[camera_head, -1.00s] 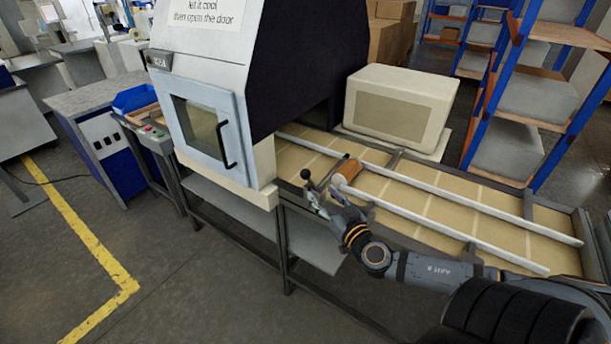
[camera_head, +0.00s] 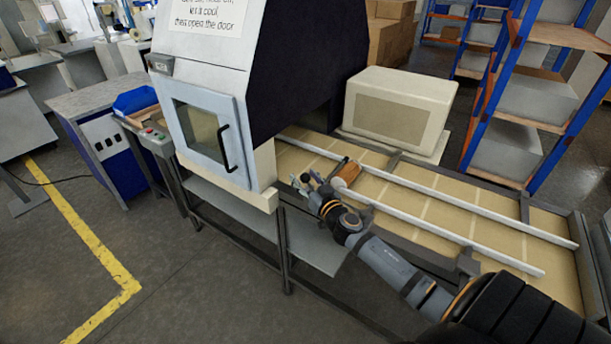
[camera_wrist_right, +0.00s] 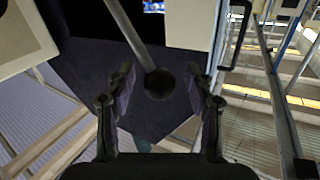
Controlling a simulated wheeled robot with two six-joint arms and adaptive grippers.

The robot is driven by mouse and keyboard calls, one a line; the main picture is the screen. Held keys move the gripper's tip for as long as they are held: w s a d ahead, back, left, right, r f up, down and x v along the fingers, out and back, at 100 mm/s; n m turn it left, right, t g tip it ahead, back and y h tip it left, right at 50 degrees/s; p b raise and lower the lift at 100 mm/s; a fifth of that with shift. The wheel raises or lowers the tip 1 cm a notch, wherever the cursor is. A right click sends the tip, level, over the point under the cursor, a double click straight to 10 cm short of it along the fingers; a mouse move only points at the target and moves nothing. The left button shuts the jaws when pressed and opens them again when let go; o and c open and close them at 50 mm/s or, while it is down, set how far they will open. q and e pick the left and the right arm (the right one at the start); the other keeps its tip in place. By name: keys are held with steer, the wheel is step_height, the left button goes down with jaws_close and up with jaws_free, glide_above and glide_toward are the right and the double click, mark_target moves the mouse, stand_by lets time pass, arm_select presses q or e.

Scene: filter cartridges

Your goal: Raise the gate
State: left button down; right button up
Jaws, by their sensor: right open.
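A lever with a grey rod and a round black knob (camera_wrist_right: 158,84) shows in the right wrist view. My right gripper (camera_wrist_right: 162,80) is open, with one finger on each side of the knob. Whether the fingers touch it cannot be told. In the head view, my right gripper (camera_head: 305,184) is at the near edge of the conveyor, beside the machine's exit. An orange-brown cartridge (camera_head: 346,173) lies on the conveyor just right of the gripper. The gate itself cannot be made out clearly at this size. My left gripper is out of view.
The white machine (camera_head: 215,58) with a closed, windowed door stands left of my right gripper. The conveyor (camera_head: 430,212), with two pale rails, runs right from it. A cream box-shaped unit (camera_head: 400,105) stands behind the conveyor. Blue shelving (camera_head: 490,95) is at the right.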

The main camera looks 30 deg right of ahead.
jaws_close()
stand_by(0.3)
steer(key=shift+f, duration=0.1)
